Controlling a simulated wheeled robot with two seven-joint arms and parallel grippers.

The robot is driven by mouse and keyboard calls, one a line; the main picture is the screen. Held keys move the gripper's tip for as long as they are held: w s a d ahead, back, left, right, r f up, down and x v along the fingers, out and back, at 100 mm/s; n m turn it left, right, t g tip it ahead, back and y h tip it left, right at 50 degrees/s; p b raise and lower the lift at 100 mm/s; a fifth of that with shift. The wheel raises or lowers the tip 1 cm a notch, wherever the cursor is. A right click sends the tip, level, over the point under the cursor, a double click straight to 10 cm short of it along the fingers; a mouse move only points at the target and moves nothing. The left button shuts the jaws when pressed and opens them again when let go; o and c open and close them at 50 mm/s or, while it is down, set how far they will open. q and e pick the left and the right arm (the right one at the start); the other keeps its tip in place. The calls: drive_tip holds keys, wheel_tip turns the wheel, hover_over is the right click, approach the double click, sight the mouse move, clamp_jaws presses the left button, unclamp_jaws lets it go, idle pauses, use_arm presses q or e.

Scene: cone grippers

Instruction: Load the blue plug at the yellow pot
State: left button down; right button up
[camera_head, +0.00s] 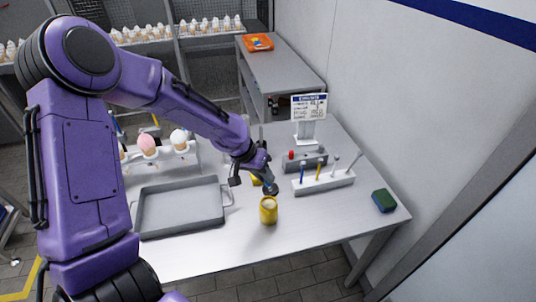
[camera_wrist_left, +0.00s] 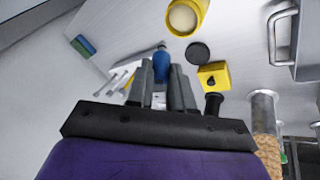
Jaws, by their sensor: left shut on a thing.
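The yellow pot (camera_head: 268,211) stands upright near the table's front edge, with pale contents inside. It also shows at the top of the left wrist view (camera_wrist_left: 187,17). My left gripper (camera_head: 268,184) is just behind the pot in the head view, apart from it. In the left wrist view the gripper (camera_wrist_left: 162,75) is shut on the blue plug (camera_wrist_left: 162,60), whose narrow end sticks out past the fingertips toward the pot's side. My right gripper is in neither view.
A dark disc (camera_wrist_left: 198,52) and a yellow block (camera_wrist_left: 213,77) lie close by. A grey tray (camera_head: 180,208) is to the left. A white rack (camera_head: 325,183) with several sticks and a sponge (camera_head: 384,201) are to the right. Table right of the pot is clear.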

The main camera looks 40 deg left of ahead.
use_arm(q)
drive_tip(key=f+b, duration=0.6)
drive_tip(key=shift+w+a+f, duration=0.1)
drive_tip(key=shift+w+a, duration=0.15)
drive_tip(key=shift+w, duration=0.05)
drive_tip(key=shift+s+f+b, duration=0.1)
drive_tip(key=shift+s+b, duration=0.2)
drive_tip(key=shift+s, duration=0.05)
drive_tip(key=shift+s+r, duration=0.25)
drive_tip(key=shift+s, duration=0.15)
drive_tip(key=shift+w+f, duration=0.2)
drive_tip(key=shift+w, duration=0.2)
drive_tip(key=shift+s+r, duration=0.15)
drive_tip(key=shift+s, duration=0.1)
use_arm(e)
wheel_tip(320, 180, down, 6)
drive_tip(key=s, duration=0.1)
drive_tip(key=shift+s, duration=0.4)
use_arm(q)
drive_tip(key=shift+w+f, duration=0.15)
drive_tip(key=shift+f, duration=0.05)
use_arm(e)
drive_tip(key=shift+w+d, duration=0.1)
